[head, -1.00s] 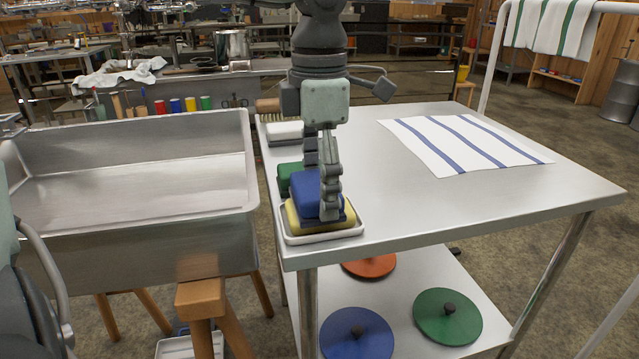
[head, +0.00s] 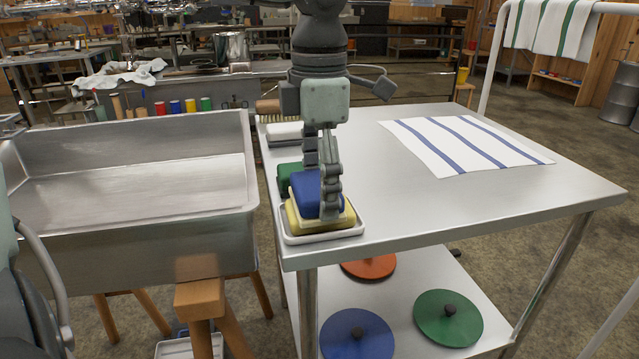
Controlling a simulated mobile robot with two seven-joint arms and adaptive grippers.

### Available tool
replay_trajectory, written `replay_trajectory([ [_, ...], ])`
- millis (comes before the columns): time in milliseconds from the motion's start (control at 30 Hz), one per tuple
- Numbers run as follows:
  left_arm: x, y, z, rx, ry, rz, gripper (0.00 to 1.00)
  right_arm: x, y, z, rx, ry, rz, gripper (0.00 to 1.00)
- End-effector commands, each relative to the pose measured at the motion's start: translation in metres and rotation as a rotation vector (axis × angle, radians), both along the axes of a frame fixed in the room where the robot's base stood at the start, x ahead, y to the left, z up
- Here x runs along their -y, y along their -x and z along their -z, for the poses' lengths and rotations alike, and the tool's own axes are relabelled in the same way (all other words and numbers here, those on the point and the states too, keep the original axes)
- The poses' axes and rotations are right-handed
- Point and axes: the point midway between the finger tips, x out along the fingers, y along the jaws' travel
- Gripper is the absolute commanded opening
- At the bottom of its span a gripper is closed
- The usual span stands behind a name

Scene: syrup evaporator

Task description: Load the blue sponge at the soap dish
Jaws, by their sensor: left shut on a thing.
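The blue sponge (head: 308,188) is at the front left corner of the steel table, above a yellow block (head: 300,221) in the white soap dish (head: 322,237). My left gripper (head: 324,208) comes down from above and is shut on the blue sponge, with its fingers over the sponge's right part. The sponge looks to be on or just over the yellow block; I cannot tell whether they touch. The fingers hide part of the sponge and the block. My right gripper is not in view.
A green block (head: 287,176) and a white block (head: 286,131) with a brush (head: 270,106) lie behind along the table's left edge. A striped towel (head: 465,144) lies on the table (head: 410,215). A steel sink (head: 130,235) stands at left. The table's middle is clear.

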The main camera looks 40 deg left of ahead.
Motion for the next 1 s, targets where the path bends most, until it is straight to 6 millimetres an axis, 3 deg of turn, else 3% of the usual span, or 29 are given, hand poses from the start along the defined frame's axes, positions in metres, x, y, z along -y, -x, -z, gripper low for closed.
replay_trajectory([
  [367,0.000,0.001,-0.004,-0.004,0.000,0.000,0.55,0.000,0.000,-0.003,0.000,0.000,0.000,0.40],
  [1000,0.000,0.000,-0.056,0.000,0.000,-0.001,0.55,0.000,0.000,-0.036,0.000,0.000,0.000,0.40],
])
